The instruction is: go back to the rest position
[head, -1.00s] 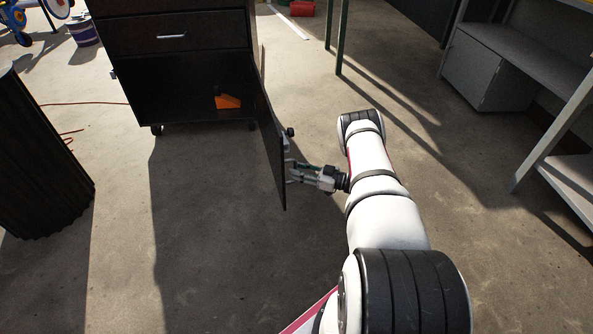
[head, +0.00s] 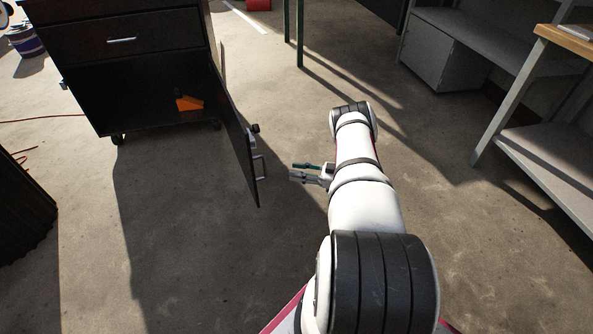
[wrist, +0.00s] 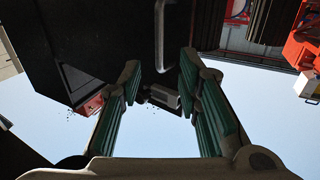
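My gripper (head: 293,173) is to the right of the black cabinet's open door (head: 238,140), with floor visible between them. In the wrist view my gripper (wrist: 160,75) has its two green-padded fingers apart, with nothing held between them. The door's metal handle (head: 261,168) is free of the fingers. The handle (wrist: 159,35) also shows beyond the fingertips in the wrist view. The black cabinet (head: 125,70) stands at the upper left, and its lower compartment is open. My arm reaches forward, bent, on the right of the door.
An orange object (head: 188,103) lies inside the cabinet's lower compartment. A dark ribbed container (head: 22,215) stands at the left edge. A grey workbench (head: 440,62) and a wooden-topped shelf unit (head: 545,150) stand on the right. The concrete floor between is clear.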

